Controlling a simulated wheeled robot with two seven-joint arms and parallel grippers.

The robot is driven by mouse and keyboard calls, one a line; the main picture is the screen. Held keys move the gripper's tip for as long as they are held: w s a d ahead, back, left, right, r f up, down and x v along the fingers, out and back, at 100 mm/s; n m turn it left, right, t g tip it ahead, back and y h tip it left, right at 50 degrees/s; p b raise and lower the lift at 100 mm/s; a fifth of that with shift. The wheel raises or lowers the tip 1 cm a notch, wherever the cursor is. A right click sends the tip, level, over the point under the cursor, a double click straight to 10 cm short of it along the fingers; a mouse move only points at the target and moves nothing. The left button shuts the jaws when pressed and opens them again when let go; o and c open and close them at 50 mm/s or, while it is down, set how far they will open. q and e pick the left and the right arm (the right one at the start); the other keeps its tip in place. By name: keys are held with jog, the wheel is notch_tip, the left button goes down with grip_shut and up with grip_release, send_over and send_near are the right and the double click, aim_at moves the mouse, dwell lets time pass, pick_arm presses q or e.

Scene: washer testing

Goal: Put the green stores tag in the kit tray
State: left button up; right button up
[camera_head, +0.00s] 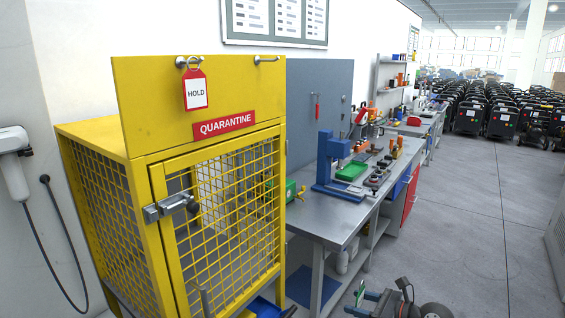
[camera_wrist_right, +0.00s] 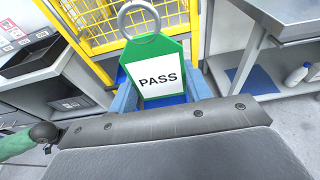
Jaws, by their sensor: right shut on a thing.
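A green tag (camera_wrist_right: 160,78) with a white label reading PASS and a metal ring at its top fills the middle of the right wrist view. My right gripper (camera_head: 364,297) is shut on it, and the tag shows as a small green piece (camera_head: 360,291) at the bottom of the head view. The gripper holds it in front of the workbench, clear of the bench top. A green tray (camera_head: 352,171) lies on the bench beside a blue press; I cannot tell whether it is the kit tray. My left gripper is not in view.
A yellow quarantine cage (camera_head: 127,158) with a red HOLD tag (camera_head: 195,90) stands at the left. The steel workbench (camera_head: 330,222) carries a blue press (camera_head: 329,165) and several small parts. The floor (camera_head: 460,230) at the right is open.

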jog(key=shift+w+d+f+m+t, duration=0.15)
jog(key=shift+w+d+m+t, duration=0.05)
jog(key=shift+w+m+t, duration=0.1)
jog(key=m+t+h, duration=0.2)
jog(key=m+h, duration=0.1)
jog(key=m+t+h, duration=0.1)
jog(key=shift+s+a+r+m+t+h, duration=0.2)
jog(key=shift+r+m+t+h, duration=0.1)
jog(key=shift+r+h, duration=0.1)
jog(key=shift+s+f, duration=0.15)
jog(key=shift+f, duration=0.1)
jog(key=shift+a, duration=0.1)
